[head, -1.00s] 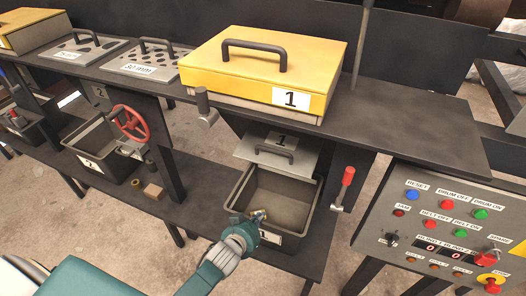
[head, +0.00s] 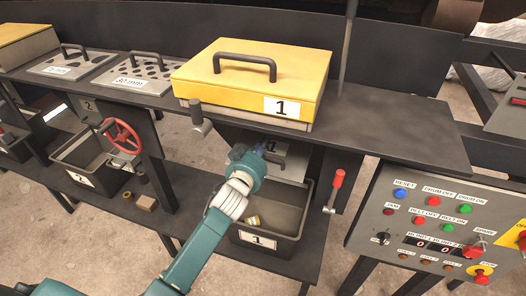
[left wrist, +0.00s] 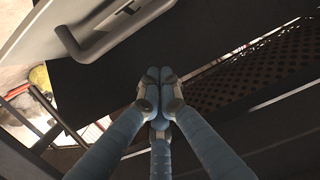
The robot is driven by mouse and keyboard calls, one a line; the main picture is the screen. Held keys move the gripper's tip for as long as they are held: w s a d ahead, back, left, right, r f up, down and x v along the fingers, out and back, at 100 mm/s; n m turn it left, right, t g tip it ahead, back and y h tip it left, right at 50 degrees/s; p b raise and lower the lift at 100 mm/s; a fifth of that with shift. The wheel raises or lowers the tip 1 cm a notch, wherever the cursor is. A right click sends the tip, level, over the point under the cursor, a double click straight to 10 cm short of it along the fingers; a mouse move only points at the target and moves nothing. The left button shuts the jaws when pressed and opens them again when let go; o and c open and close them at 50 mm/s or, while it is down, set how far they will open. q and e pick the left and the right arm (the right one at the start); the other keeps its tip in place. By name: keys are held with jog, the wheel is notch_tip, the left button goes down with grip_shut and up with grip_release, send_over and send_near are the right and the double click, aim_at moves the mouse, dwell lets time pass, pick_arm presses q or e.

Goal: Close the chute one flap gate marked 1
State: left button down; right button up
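The chute one flap gate (head: 292,168) is a light grey plate with a dark handle, under the bench below the yellow box marked 1. My right gripper is not in view.
The bin marked 1 (head: 290,218) stands below the flap with a small yellowish piece (head: 253,220) in it. A red-handled lever (head: 335,185) is right of the flap. The yellow box (head: 225,85) sits above. A control panel (head: 425,225) is at the right.

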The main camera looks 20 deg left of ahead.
pick_arm(q)
jog(key=shift+s+f, duration=0.2)
jog(key=shift+f, duration=0.45)
jog(key=shift+s+f, duration=0.15)
jog(key=shift+f, duration=0.45)
jog(key=shift+s+f, duration=0.45)
jog(key=shift+f, duration=0.05)
jog(key=shift+w+f, duration=0.1)
